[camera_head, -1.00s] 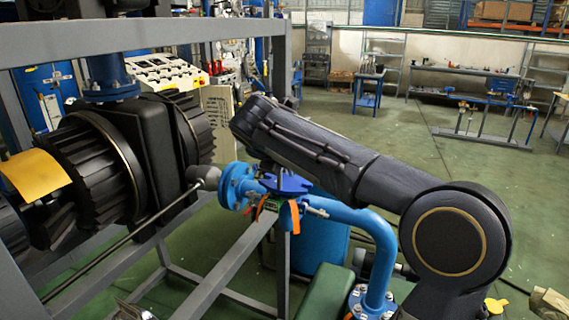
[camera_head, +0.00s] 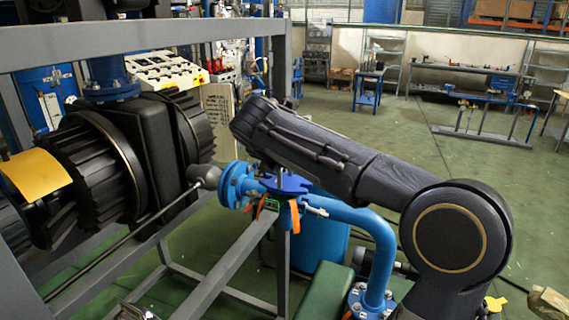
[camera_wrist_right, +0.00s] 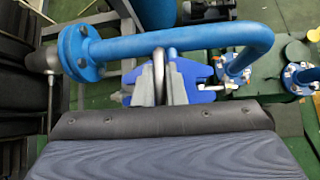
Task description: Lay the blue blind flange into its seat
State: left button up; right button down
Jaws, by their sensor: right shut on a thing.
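The blue blind flange (camera_head: 284,184) is just below the end of my right arm, above the corner of a grey frame and next to a blue pipe flange (camera_head: 238,185). In the right wrist view, my right gripper (camera_wrist_right: 161,88) is shut on the blind flange (camera_wrist_right: 202,82), whose blue edges show on both sides of the grey fingers. The arm hides much of the grip in the head view. The seat cannot be made out clearly; whether the blind flange touches anything beneath it cannot be told. My left gripper is not in view.
A curved blue pipe (camera_head: 375,240) runs right of the blind flange and down to a bolted flange. A grey frame bar (camera_head: 232,268) runs beneath. Black ribbed machinery (camera_head: 105,160) stands at left. Orange tags (camera_head: 294,217) hang below the blind flange. Open green floor lies behind.

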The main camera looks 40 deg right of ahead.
jog(key=shift+r+p, duration=0.1)
jog(key=shift+p, duration=0.2)
jog(key=shift+f+b, duration=0.45)
jog(key=shift+f, duration=0.45)
jog(key=c, duration=1.4)
grip_release()
jog(key=v, duration=0.8)
jog(key=shift+b, duration=0.3)
jog(key=shift+f, duration=0.1)
